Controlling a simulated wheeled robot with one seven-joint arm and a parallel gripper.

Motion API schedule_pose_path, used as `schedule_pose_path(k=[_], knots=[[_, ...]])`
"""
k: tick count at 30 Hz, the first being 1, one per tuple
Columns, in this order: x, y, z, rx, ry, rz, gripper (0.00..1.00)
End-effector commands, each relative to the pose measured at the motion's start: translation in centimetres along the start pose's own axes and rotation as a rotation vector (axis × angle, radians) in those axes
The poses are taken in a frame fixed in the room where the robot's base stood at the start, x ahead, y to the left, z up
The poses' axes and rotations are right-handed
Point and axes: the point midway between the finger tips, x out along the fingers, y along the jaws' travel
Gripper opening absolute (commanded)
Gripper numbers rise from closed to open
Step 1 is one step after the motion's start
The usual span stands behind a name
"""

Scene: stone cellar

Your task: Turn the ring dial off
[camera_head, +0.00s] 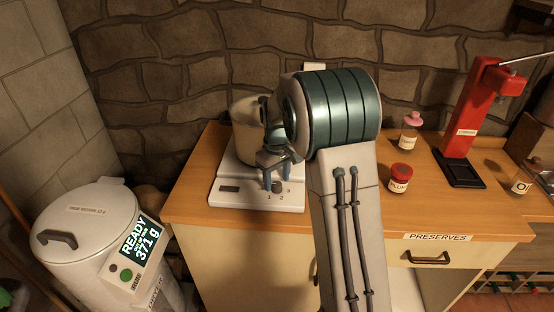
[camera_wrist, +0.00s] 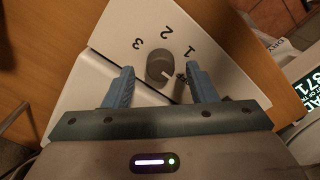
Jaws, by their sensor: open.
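The ring dial (camera_wrist: 159,65) is a round grey knob on the white front of a countertop appliance (camera_head: 229,200). My gripper (camera_wrist: 160,72) is open, with one blue finger on each side of the dial and visible gaps between. In the head view my gripper (camera_head: 276,180) is over the appliance's front, and the dial is partly hidden by the fingers.
A pale pot (camera_head: 244,130) stands on the appliance, partly behind my arm. A red-lidded jar (camera_head: 399,180), a pink-lidded jar (camera_head: 410,132) and a red press (camera_head: 474,110) stand to the right on the wooden counter (camera_head: 190,190). A white lidded bin (camera_head: 80,230) with a display stands lower left.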

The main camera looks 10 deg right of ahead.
Motion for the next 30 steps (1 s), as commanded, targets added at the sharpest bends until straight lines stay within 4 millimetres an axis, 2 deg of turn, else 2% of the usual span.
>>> schedule_pose_path(k=[9,15,21,30], knots=[[-7.3,0.1,-0.1,0.000,0.007,0.004,0.52],[-10.8,0.1,-0.1,0.002,0.006,0.003,0.52],[-12.3,0.1,0.0,0.002,0.004,0.002,0.52],[-12.4,0.1,0.0,0.002,0.003,0.001,0.52]])
